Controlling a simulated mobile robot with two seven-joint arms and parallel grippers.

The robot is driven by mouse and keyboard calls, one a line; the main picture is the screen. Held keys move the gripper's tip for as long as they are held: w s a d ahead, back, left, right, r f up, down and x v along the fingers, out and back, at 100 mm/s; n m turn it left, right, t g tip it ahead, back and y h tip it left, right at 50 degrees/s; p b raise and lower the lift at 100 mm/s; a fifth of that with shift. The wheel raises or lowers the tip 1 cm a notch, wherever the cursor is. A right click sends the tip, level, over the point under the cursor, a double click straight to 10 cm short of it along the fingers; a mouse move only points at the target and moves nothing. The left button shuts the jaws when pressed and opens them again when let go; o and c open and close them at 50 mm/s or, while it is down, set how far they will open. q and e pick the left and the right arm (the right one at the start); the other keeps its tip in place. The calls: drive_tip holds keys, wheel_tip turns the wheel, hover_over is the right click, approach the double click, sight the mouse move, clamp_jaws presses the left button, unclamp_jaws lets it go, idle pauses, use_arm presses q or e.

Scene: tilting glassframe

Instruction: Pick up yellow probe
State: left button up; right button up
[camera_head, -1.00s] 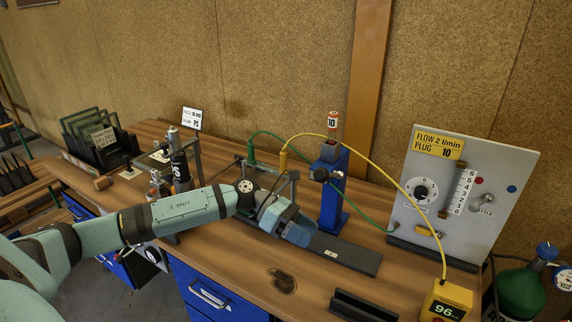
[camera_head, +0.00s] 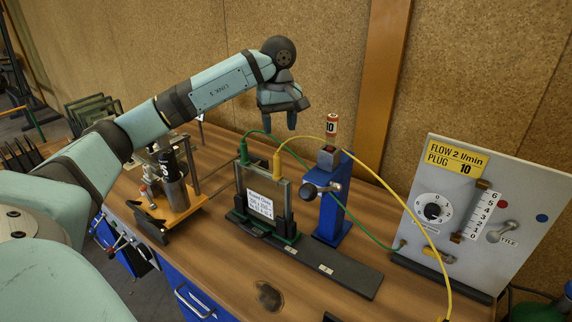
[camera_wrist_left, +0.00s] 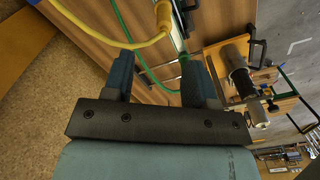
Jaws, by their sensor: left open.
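The yellow probe (camera_head: 277,163) stands upright at the top right corner of a framed glass panel (camera_head: 264,200), with a yellow cable rising from it. A green probe (camera_head: 244,152) stands at the frame's top left corner. My left gripper (camera_head: 281,113) is above the frame, pointing down, with its jaws open and empty. In the left wrist view the two blue fingers (camera_wrist_left: 157,72) are apart. The yellow probe (camera_wrist_left: 163,13) is beyond the fingertips there, and the green probe (camera_wrist_left: 185,62) is near the right finger. My right gripper is out of view.
A blue stand (camera_head: 332,205) is just right of the frame. A grey flow panel (camera_head: 470,225) stands at the right. The yellow cable (camera_head: 385,185) and green cable (camera_head: 375,228) arch across. A clamp fixture (camera_head: 172,190) is at the left. The front bench is partly clear.

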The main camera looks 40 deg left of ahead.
sight(278, 155)
use_arm(q)
drive_tip(key=f, duration=0.1)
drive_tip(key=s+f, duration=0.1)
drive_tip(key=f, duration=0.1)
drive_tip(key=shift+f, duration=0.2)
drive_tip(key=f, duration=0.3)
drive_tip(key=shift+w+p, duration=0.2)
drive_tip(key=shift+p, duration=0.2)
drive_tip(key=shift+f, duration=0.6)
drive_tip(key=shift+f+p, duration=0.25)
drive_tip(key=shift+p, duration=0.05)
drive_tip(key=f, duration=0.2)
drive_tip(key=f+p, duration=0.1)
drive_tip(key=shift+a+f, duration=0.2)
drive_tip(key=shift+f, duration=0.6)
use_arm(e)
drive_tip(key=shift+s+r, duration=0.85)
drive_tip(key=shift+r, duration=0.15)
use_arm(q)
clamp_jaws()
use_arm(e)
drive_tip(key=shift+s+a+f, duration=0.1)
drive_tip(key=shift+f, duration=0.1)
